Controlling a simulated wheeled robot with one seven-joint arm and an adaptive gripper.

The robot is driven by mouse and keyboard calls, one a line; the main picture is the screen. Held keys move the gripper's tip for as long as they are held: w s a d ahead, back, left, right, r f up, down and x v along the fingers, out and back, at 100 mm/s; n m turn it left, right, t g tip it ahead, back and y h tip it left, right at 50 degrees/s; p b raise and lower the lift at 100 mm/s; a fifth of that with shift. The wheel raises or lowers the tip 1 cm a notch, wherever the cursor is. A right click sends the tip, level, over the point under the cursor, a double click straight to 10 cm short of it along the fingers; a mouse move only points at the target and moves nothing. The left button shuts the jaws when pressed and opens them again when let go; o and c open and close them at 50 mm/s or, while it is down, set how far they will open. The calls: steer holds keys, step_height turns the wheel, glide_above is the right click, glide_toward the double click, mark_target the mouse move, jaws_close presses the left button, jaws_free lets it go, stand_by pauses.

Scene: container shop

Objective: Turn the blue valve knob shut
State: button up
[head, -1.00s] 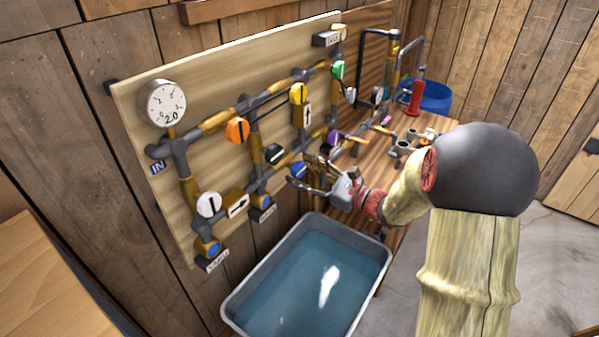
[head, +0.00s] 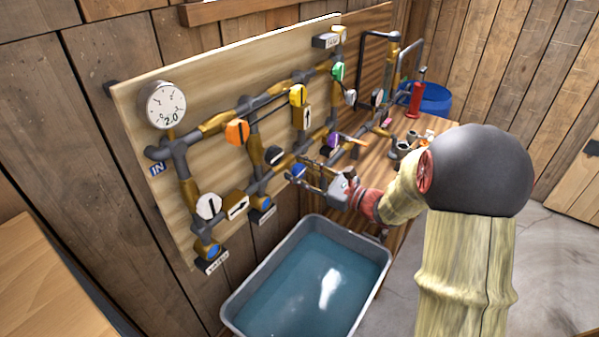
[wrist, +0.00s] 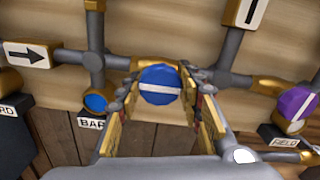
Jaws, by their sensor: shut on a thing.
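The blue valve knob (wrist: 160,85) sits on the lower pipe run of the board, with a white stripe across its face. In the wrist view the stripe lies nearly level, tilting slightly down to the right, roughly along the pipe. My gripper (wrist: 162,100) has one finger on each side of the knob and is shut on it. In the head view the blue knob (head: 299,170) shows partly behind my gripper (head: 308,174). The fingers hide the sides of the knob.
A round gauge (head: 162,105) reads 2.0. A grey tub (head: 232,302) of water stands below. A workbench (head: 385,185) with fittings lies to the right.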

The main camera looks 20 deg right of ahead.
steer(key=shift+c, duration=1.4)
steer(key=shift+r+m+p, duration=0.1)
steer(key=shift+m+p, duration=0.3)
steer(key=shift+p, duration=0.3)
steer(key=m+p, duration=0.2)
steer(key=p, duration=0.1)
steer(key=shift+r, duration=0.1)
steer(key=m+p, duration=0.6)
steer(key=p, duration=0.3)
steer(key=m+p, duration=0.5)
steer(key=p, duration=0.1)
steer(key=shift+d+m, duration=0.1)
steer(key=shift+m, duration=0.2)
steer(key=m+p, duration=0.3)
steer(key=shift+f, duration=0.2)
steer(key=shift+m+p, duration=0.3)
steer(key=shift+m, duration=0.1)
steer(key=o, duration=1.2)
steer(key=shift+c, duration=0.2)
